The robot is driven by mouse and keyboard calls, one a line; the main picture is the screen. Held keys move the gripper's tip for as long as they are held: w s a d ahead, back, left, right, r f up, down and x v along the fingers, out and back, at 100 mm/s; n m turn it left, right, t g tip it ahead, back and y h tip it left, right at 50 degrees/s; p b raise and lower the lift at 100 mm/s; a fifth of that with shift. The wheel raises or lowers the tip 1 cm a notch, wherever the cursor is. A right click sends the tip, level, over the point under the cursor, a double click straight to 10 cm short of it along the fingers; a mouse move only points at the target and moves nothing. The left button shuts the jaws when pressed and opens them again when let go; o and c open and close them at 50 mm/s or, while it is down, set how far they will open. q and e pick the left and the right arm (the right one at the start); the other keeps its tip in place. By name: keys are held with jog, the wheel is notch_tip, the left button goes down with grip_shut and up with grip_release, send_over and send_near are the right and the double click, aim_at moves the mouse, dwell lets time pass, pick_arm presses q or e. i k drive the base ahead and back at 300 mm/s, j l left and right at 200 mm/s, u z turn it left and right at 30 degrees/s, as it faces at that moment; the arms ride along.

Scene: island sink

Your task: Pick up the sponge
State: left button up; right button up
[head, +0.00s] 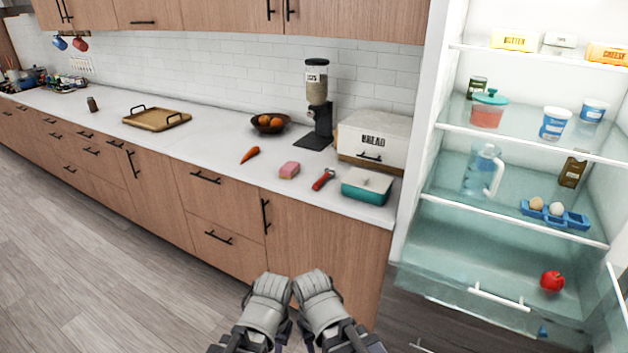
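A small pink block, which looks like the sponge (289,169), lies on the white countertop near its front edge, between a carrot and a red-handled tool. My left gripper (272,284) and my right gripper (311,283) are side by side at the bottom of the head view, in front of the lower cabinets. Both are well apart from the sponge. Their fingers are seen from behind and too small to tell whether they are open or shut.
A carrot (250,155), a red tool (323,180) and a teal container (367,186) lie around the sponge. Behind are a bread box (372,141), a dispenser (317,100) and a fruit bowl (269,123). An open fridge (520,130) stands at right. Floor at left is clear.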

aim_at(288, 170)
jog(key=i+j+z, duration=0.1)
jog(key=z, duration=0.2)
jog(key=i+j+z, duration=0.1)
jog(key=z, duration=0.25)
jog(key=i+j+z, duration=0.1)
jog(key=j, duration=0.25)
jog(key=i+j+z, duration=0.15)
jog(key=j, duration=0.25)
jog(key=i+j+z, duration=0.1)
jog(key=j, duration=0.3)
jog(key=i+j+z, duration=0.1)
jog(key=j, duration=0.3)
jog(key=i+j, duration=0.1)
jog(key=j, duration=0.3)
jog(key=i+j, duration=0.1)
jog(key=j, duration=0.3)
jog(key=i+j, duration=0.15)
jog(key=j, duration=0.3)
jog(key=i+j, duration=0.1)
jog(key=j, duration=0.3)
jog(key=i+j+z, duration=0.1)
jog(key=j, duration=0.3)
jog(key=i+j, duration=0.1)
jog(key=j, duration=0.3)
